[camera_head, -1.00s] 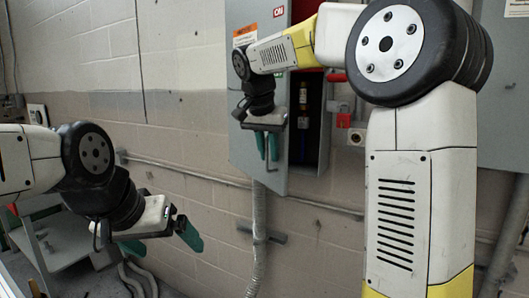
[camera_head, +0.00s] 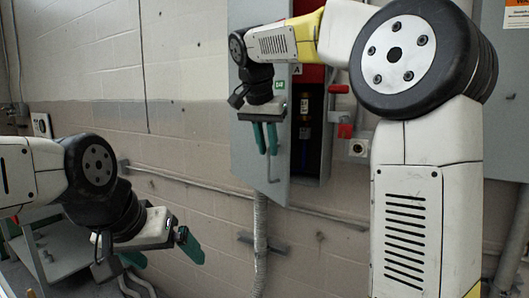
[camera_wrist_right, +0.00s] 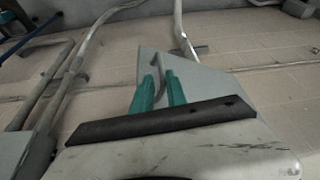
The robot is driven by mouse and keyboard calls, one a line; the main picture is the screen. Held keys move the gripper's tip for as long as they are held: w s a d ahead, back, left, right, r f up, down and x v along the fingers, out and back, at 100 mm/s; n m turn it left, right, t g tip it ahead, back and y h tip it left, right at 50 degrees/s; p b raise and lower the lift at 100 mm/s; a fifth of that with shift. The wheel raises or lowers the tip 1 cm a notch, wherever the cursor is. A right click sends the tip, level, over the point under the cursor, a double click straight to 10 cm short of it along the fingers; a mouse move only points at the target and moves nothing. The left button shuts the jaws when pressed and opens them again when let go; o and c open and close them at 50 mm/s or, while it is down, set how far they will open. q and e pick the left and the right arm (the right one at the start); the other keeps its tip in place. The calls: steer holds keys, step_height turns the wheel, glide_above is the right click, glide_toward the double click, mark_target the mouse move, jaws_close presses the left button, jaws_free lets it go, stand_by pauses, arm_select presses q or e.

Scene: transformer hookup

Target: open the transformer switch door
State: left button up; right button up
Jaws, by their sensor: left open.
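The grey switch door (camera_head: 245,165) stands swung out to the left of its wall box, with the dark inside (camera_head: 312,135) showing. A thin curved handle (camera_head: 272,172) is on the door's face and also shows in the right wrist view (camera_wrist_right: 163,68). My right gripper (camera_head: 267,152) is in front of the door, just above the handle's visible lower part. Its green fingers stand a small gap apart, and in the right wrist view the handle lies at and beyond their tips; contact cannot be told. My left gripper (camera_head: 162,254) is wide open and empty at lower left.
A red part (camera_head: 344,125) sticks out at the box's right side. A conduit (camera_head: 260,240) runs down the wall below the door, and a pipe (camera_head: 215,188) crosses the wall. A grey metal stand (camera_head: 65,255) is behind my left arm.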

steer(key=shift+v, duration=1.75)
